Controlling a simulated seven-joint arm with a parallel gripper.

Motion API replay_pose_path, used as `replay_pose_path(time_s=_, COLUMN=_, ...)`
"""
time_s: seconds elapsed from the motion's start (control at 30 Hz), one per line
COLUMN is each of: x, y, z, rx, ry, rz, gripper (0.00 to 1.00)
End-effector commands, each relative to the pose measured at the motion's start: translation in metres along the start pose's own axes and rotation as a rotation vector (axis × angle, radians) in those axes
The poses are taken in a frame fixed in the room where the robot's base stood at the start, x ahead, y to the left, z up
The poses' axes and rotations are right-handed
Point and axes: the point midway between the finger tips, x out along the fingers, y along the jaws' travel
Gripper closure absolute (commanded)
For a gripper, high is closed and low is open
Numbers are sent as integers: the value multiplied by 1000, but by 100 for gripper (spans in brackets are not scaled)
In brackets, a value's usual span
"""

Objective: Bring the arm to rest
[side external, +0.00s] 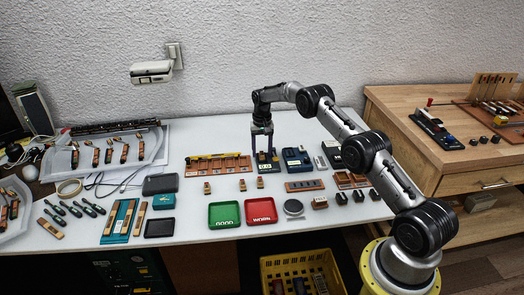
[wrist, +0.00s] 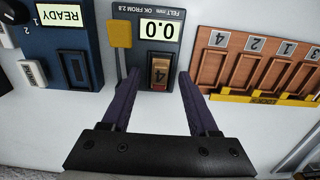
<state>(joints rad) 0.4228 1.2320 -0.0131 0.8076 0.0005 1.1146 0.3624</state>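My gripper (wrist: 160,88) is open and empty. In the wrist view its two dark fingers stand apart, with a felt gauge (wrist: 145,30) between and beyond them. In the side view my gripper (side external: 262,150) points down over the gauge (side external: 268,166) near the middle of the white table (side external: 345,225). The gap between fingertips and gauge is hard to judge.
A blue device showing READY (wrist: 62,50) stands beside the gauge, and a wooden rack with numbered slots (wrist: 250,65) on its other side. A green GOOD tray (side external: 224,214) and a red WORN tray (side external: 261,211) lie in front, empty. The air above the table is clear.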

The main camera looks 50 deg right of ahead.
Motion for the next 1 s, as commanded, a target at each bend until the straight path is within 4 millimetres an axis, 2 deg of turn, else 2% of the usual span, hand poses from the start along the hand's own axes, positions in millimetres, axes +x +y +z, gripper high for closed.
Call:
replay_pose_path(time_s=0.33, x=-2, y=0, z=0, rx=0, ry=1, rz=0, gripper=39)
replay_pose_path(time_s=1.0, x=-39, y=0, z=0, rx=0, ry=2, rz=-1, gripper=39)
